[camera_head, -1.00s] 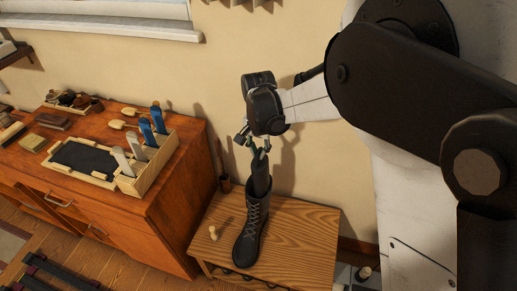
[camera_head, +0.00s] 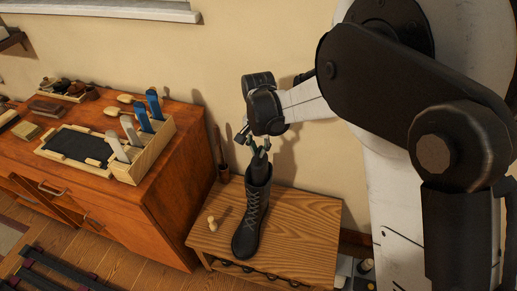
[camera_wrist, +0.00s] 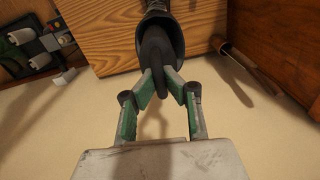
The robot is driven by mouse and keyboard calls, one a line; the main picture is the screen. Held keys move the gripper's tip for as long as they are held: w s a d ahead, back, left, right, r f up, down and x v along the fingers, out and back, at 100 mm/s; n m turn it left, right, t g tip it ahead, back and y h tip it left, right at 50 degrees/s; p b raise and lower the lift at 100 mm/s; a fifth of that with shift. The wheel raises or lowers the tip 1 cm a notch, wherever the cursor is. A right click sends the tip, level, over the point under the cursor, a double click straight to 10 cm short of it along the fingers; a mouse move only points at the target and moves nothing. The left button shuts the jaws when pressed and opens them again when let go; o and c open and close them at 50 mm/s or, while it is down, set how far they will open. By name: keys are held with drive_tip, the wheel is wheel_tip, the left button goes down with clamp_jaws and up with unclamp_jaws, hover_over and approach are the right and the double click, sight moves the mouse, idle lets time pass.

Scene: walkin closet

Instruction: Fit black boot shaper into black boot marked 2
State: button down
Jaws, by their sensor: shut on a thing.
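One black lace-up boot (camera_head: 250,222) stands upright on a small wooden bench; no number can be read on it. The black boot shaper (camera_head: 257,161) is upright in the boot's shaft, with only its upper end showing above the opening. My gripper (camera_head: 259,149) is above the boot, shut on the shaper's top end. In the wrist view, my gripper's green-padded fingers (camera_wrist: 161,78) pinch the dark shaper (camera_wrist: 155,52), which runs into the boot's round opening (camera_wrist: 178,40). The shaper's lower part is hidden inside the boot.
The wooden bench (camera_head: 296,232) has a small pale wooden peg-like piece (camera_head: 212,224) left of the boot. A wooden cabinet (camera_head: 170,185) to the left carries a box (camera_head: 150,152) with blue and grey-handled items. The wall stands close behind the boot.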

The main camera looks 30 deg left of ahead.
sight(259, 163)
drive_tip(key=shift+f+b, duration=2.5)
drive_tip(key=shift+f, duration=0.95)
drive_tip(key=c, duration=1.3)
unclamp_jaws()
drive_tip(key=shift+o, duration=0.2)
drive_tip(key=shift+r, duration=0.1)
drive_tip(key=shift+r+p, duration=2.95)
drive_tip(key=shift+r, duration=3.95)
drive_tip(key=s+d+b, duration=0.1)
drive_tip(key=s+d, duration=0.5)
drive_tip(key=d, duration=0.1)
drive_tip(key=shift+s+d+b, duration=0.25)
drive_tip(key=shift+s+b, duration=0.05)
drive_tip(key=shift+s, duration=0.05)
